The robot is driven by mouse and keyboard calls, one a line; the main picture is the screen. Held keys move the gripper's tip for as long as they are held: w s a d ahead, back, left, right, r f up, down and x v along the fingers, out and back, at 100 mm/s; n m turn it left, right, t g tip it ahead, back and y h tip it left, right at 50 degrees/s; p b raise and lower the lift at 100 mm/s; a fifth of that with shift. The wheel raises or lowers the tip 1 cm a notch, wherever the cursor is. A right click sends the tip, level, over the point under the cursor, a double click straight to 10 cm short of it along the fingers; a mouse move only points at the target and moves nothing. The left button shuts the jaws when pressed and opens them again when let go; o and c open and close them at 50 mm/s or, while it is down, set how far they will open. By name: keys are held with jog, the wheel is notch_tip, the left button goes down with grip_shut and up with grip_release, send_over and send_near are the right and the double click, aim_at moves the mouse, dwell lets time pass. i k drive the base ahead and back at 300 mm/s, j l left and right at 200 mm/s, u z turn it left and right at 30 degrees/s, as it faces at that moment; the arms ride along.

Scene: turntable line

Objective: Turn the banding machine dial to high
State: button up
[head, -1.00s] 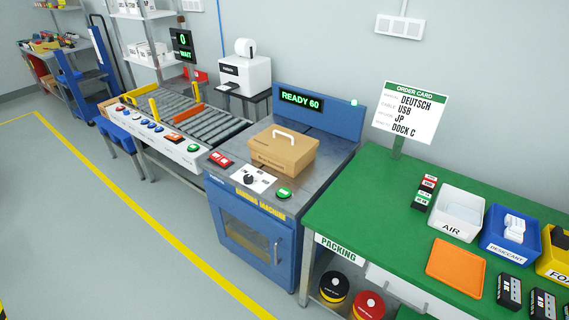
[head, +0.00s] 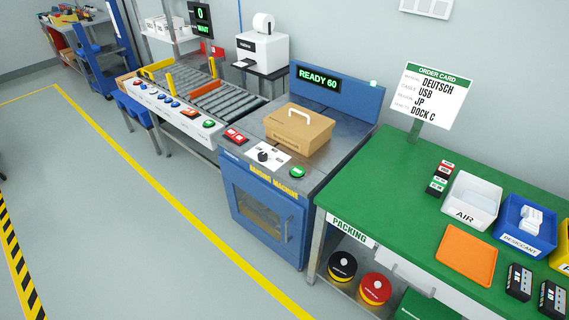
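The blue banding machine (head: 262,213) stands in the middle of the head view, with a green-lit display (head: 317,78) reading "READY 60". Its black dial (head: 263,156) sits on a white label plate (head: 271,153) at the front of the metal top. The dial's pointer setting is too small to read. A tan carton (head: 298,130) with a white handle rests on the machine top behind the dial. My gripper is not in view.
A green packing table (head: 400,190) adjoins on the right, with bins and an orange tray (head: 466,255). A roller conveyor (head: 215,100) with a button panel adjoins on the left. The grey floor in front is clear, crossed by a yellow line (head: 180,216).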

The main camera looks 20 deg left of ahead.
aim_at(262, 156)
jog(key=i+j, duration=0.15)
jog(key=j, duration=0.4)
jog(key=i+j+u, duration=0.1)
jog(key=j, duration=0.45)
jog(key=i+j, duration=0.15)
jog(key=j, duration=0.4)
jog(key=i+j+u, duration=0.1)
jog(key=j, duration=0.45)
jog(key=i+j, duration=0.2)
jog(key=j, duration=0.35)
jog(key=i+j+u, duration=0.1)
jog(key=j, duration=0.45)
jog(key=i+j, duration=0.25)
jog(key=j, duration=0.25)
jog(key=i+j+u, duration=0.1)
jog(key=j, duration=0.45)
jog(key=i, duration=0.1)
